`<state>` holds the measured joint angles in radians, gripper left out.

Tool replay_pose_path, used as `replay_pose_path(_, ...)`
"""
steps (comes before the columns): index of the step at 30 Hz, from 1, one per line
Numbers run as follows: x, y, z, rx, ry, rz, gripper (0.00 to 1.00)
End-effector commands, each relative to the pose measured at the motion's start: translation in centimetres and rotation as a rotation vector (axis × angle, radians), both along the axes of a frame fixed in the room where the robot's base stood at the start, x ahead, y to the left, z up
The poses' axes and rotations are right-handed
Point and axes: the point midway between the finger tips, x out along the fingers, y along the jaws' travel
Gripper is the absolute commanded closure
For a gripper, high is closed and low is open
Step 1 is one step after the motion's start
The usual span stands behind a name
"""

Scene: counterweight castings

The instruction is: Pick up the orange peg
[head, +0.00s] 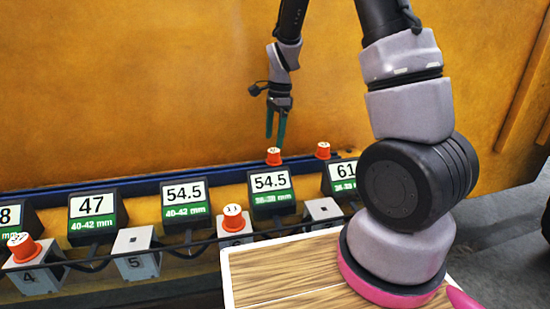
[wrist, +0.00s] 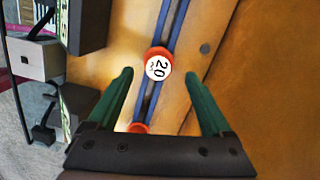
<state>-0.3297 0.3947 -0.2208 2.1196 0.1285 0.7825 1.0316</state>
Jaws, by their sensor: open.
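Several orange pegs with white tops show in the head view. One orange peg (head: 274,157) stands on the blue rail at the back, just below my gripper (head: 275,142). In the wrist view this peg (wrist: 158,66), its white top marked 20, lies between and beyond the green fingertips of my gripper (wrist: 158,74). The fingers are open and hold nothing. A second orange peg (head: 323,151) stands to the right on the rail; an orange peg is partly hidden by the gripper body in the wrist view (wrist: 138,127). Other orange pegs sit in grey blocks in front (head: 233,218), (head: 22,247).
A blue rail (head: 130,184) runs along the yellow wall (head: 130,80). In front stand display boxes (head: 185,200) and grey numbered blocks (head: 137,255), with dark cables between. A wooden-topped surface (head: 265,268) is at the front, under my arm. The space above the rail is free.

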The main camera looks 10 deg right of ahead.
Motion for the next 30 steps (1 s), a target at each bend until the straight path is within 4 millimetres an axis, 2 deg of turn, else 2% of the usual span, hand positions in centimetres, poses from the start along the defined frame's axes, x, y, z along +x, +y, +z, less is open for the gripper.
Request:
replay_pose_path(7, -0.1, 0.0, -2.1, 0.0, 0.002, -0.002, 0.16)
replay_pose_path(15, -0.3, 0.1, -5.9, 0.0, 0.001, -0.001, 0.16)
replay_pose_path(24, -0.2, 0.2, -6.3, 0.0, -0.002, 0.0, 0.16)
replay_pose_path(26, -0.2, 0.2, -6.3, 0.0, -0.002, 0.0, 0.39)
replay_pose_path(27, -0.2, 0.2, -6.3, 0.0, -0.002, 0.0, 0.54)
replay_pose_path(30, -0.2, 0.2, -6.3, 0.0, -0.002, 0.0, 0.91)
